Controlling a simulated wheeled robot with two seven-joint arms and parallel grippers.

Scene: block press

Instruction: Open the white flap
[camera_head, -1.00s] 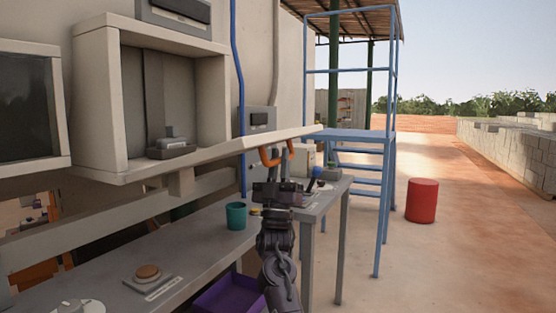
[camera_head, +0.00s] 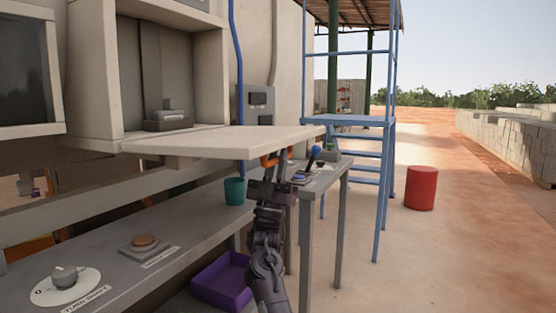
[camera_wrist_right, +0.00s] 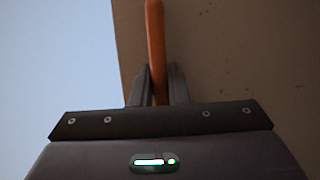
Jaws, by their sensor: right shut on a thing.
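The white flap (camera_head: 215,140) hangs out from the lower front edge of the open cabinet (camera_head: 90,80). It lies about level, and its top face shows. An orange handle (camera_head: 271,160) sits under its outer end. My right gripper (camera_head: 275,172) is below that end, shut on the handle. In the right wrist view the orange bar of the handle (camera_wrist_right: 155,45) runs between the two fingers (camera_wrist_right: 158,88), with the flap's pale face (camera_wrist_right: 225,55) behind it. My left gripper is not in view.
Below the flap is a grey bench (camera_head: 190,220) with a teal cup (camera_head: 234,191), a brown button (camera_head: 144,241) and a dial (camera_head: 65,278). A purple bin (camera_head: 222,280) is under the bench. A red drum (camera_head: 421,188) stands on open ground at right.

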